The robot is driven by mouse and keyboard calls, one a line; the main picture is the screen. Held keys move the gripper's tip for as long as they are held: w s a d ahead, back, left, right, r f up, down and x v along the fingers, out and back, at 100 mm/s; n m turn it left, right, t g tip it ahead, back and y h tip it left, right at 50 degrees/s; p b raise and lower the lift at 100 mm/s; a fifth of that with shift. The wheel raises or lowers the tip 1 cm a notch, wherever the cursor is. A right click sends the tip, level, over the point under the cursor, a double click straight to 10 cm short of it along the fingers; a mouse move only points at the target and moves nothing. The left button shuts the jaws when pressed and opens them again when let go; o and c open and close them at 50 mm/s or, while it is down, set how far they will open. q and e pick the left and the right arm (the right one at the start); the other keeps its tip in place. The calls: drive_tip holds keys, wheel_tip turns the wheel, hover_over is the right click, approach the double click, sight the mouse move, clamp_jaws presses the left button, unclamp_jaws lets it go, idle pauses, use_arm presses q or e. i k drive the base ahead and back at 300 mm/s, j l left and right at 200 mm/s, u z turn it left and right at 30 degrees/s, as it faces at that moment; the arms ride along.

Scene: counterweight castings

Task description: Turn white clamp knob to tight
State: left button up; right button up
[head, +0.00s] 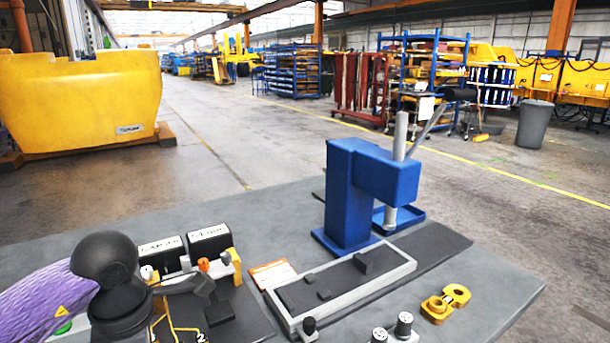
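A small white knob (147,272) stands at the left of a fixture on the grey table, just right of my black wrist. An orange knob (203,265) stands to its right, and a small pale knob (226,257) sits by a yellow bracket at the fixture's right end. I cannot tell any knob's turn position. My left gripper (208,287) reaches in from the left, low in front of the knobs and apart from the orange one. Its fingers are dark and small, so their opening is unclear. My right gripper is out of view.
Two black labelled boxes (209,241) stand behind the knobs. A grey-rimmed tray (397,276) with dark blocks lies right of the fixture. A blue press (349,195) stands behind it. A yellow casting (446,303) and grey-topped cylinders (404,322) lie at front right.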

sight(147, 272)
drive_tip(key=k+l, duration=0.8)
drive_tip(key=k, duration=0.1)
